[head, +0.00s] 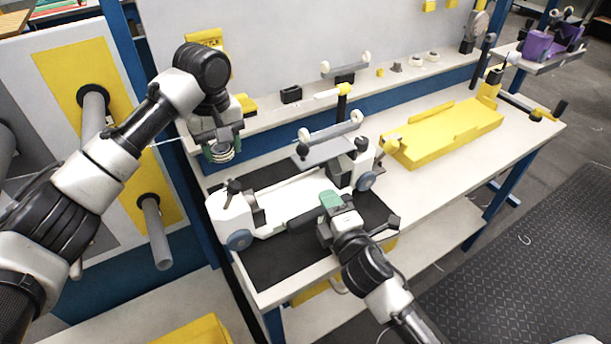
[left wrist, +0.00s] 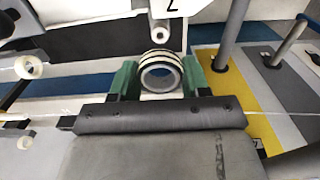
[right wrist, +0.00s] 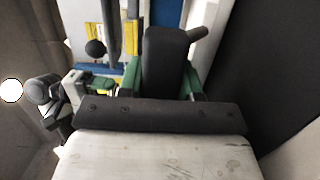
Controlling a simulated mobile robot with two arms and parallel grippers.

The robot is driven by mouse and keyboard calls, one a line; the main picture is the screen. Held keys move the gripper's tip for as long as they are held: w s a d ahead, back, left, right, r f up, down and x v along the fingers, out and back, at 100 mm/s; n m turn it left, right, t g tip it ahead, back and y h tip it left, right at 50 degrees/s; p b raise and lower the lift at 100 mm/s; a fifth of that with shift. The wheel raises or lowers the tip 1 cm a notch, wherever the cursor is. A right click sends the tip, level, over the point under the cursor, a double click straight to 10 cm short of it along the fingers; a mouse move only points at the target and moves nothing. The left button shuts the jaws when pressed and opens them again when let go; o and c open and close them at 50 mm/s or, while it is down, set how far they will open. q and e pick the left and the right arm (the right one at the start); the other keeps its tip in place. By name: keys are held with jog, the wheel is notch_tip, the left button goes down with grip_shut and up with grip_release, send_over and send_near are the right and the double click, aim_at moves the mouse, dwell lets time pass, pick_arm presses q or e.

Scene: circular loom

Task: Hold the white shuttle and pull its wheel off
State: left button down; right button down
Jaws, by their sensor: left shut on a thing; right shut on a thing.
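The white shuttle (head: 285,199) lies on a black mat on the table, with a blue wheel (head: 240,239) at its near left end and another blue wheel (head: 366,180) at its right end. My left gripper (head: 222,152) is shut on a pale, dark-banded ring (left wrist: 160,75), held above and behind the shuttle's left end, apart from it. Whether this ring is a wheel from the shuttle I cannot tell. My right gripper (head: 329,205) is at the shuttle's front side, shut on a black block (right wrist: 166,62). How this block joins the shuttle is hidden.
A grey plate with a roller bar (head: 325,151) stands behind the shuttle. A yellow tray-like block (head: 450,133) lies to the right. Small parts line the rear ledge. Pegs (head: 153,230) stick out of a panel at left. The right tabletop is partly clear.

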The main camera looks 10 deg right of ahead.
jog(key=shift+f, duration=0.1)
jog(key=c, duration=0.7)
grip_release()
jog(key=s, duration=0.4)
jog(key=s+d, duration=0.1)
jog(key=s, duration=0.3)
jog(key=s+d, duration=0.1)
jog(key=s, duration=0.2)
jog(key=shift+s+d, duration=0.15)
jog(key=shift+s, duration=0.25)
